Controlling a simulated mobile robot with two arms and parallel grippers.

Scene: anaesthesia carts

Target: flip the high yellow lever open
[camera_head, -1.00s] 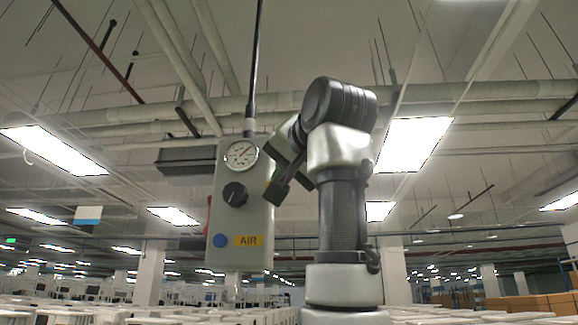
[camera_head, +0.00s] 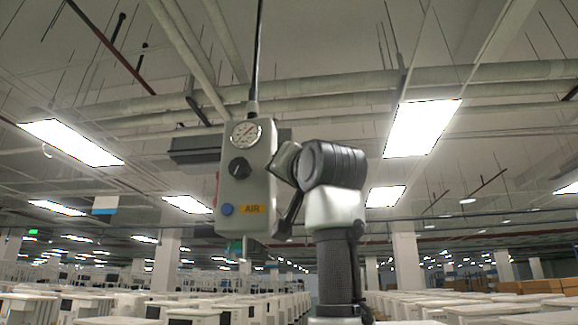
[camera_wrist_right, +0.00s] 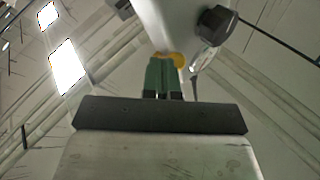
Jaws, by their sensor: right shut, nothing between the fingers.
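A grey box (camera_head: 257,190) hangs from the ceiling, with a gauge, a black knob and a yellow AIR label on its front. No yellow lever can be made out in the head view. In the right wrist view the box (camera_wrist_right: 185,18) fills the top, and a small rounded yellow part (camera_wrist_right: 179,58) shows under it, possibly the lever. My right gripper (camera_wrist_right: 164,62) has its green fingers together and empty, with tips at or close beside the yellow part; contact cannot be told. In the head view my right arm stands at the box's right side. My left gripper is out of view.
The black knob (camera_head: 240,167) and gauge (camera_head: 246,134) stick out of the box front. A red part (camera_head: 216,188) shows at its left edge. A dark pole (camera_head: 257,60) rises from its top. Rows of white carts (camera_head: 470,310) stand below. Air left of the box is free.

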